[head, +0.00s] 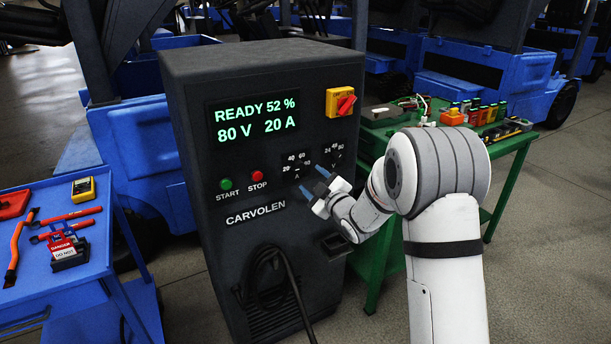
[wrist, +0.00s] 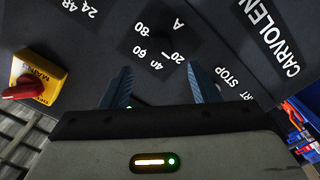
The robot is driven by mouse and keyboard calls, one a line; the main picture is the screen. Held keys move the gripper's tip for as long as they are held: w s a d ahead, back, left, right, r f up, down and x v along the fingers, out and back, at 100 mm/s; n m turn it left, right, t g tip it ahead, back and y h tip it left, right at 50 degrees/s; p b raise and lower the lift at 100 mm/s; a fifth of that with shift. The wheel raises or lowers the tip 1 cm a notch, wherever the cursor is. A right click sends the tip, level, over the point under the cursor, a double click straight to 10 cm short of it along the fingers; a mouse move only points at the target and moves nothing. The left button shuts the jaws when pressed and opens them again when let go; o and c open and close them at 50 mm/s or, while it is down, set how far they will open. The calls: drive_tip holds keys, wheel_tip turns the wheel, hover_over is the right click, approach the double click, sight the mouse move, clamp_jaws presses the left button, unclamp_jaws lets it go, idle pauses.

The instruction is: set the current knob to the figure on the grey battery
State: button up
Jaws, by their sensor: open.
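The charger cabinet (head: 240,240) is dark grey, with a lit screen (head: 255,118) reading READY 52 %, 80 V and 20 A. My gripper (head: 313,181) is open in front of the panel, just below and right of that dial. In the wrist view its blue fingers (wrist: 160,82) are apart with nothing between them. No figure on a grey battery is readable; a grey block (head: 378,112) lies on the green bench.
The voltage dial (head: 334,152) sits right of the current dial. START (head: 226,184) and STOP (head: 257,176) buttons are at left, a red-yellow main switch (head: 345,102) above. A cable hangs below. A blue tool cart (head: 40,275) and green bench (head: 500,150) flank the cabinet.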

sight(300, 168)
drive_tip(key=p+x, duration=0.1)
drive_tip(key=x, duration=0.5)
drive_tip(key=shift+w+a, duration=0.2)
drive_tip(key=shift+w, duration=0.1)
drive_tip(key=shift+c, duration=0.5)
